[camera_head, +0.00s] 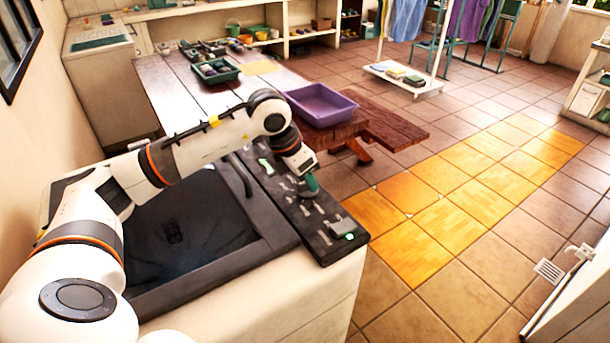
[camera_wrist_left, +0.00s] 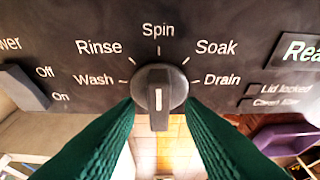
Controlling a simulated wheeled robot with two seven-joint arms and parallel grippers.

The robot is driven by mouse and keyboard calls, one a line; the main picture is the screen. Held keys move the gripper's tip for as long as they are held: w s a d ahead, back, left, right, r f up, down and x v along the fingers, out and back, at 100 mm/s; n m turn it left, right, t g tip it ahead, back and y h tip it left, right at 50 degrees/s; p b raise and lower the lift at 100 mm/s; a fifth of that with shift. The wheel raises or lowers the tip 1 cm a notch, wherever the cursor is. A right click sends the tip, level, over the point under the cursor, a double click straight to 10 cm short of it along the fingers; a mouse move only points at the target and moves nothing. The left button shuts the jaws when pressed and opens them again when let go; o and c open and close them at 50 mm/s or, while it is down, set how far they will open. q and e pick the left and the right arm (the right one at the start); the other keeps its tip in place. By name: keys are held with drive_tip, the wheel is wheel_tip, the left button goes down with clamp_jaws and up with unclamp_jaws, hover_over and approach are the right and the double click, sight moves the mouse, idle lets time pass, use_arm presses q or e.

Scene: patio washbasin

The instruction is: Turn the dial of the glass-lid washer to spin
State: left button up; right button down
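The glass-lid washer (camera_head: 330,285) stands at the front left, with a dark lid (camera_head: 190,235) and a black control panel (camera_head: 320,228) along its right side. In the left wrist view its round dark dial (camera_wrist_left: 158,78) has a raised bar with a white line. The bar is upright, in line with the Spin label (camera_wrist_left: 158,30) above. Rinse, Wash, Soak and Drain surround it. My left gripper (camera_head: 310,186) is down at the panel. Its green fingers (camera_wrist_left: 159,112) are apart, one each side of the dial's bar; contact with the rim cannot be told. My right gripper is not seen.
An Off/On switch (camera_wrist_left: 27,88) lies left of the dial, and a display (camera_wrist_left: 300,52) lies right. Behind the washer, a wooden table (camera_head: 160,95) and a purple basin (camera_head: 320,104) stand close by. The tiled floor (camera_head: 470,200) at right is clear.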

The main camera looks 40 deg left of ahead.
use_arm(q)
drive_tip(key=b+v, duration=0.2)
drive_tip(key=v, duration=1)
idle(0.3)
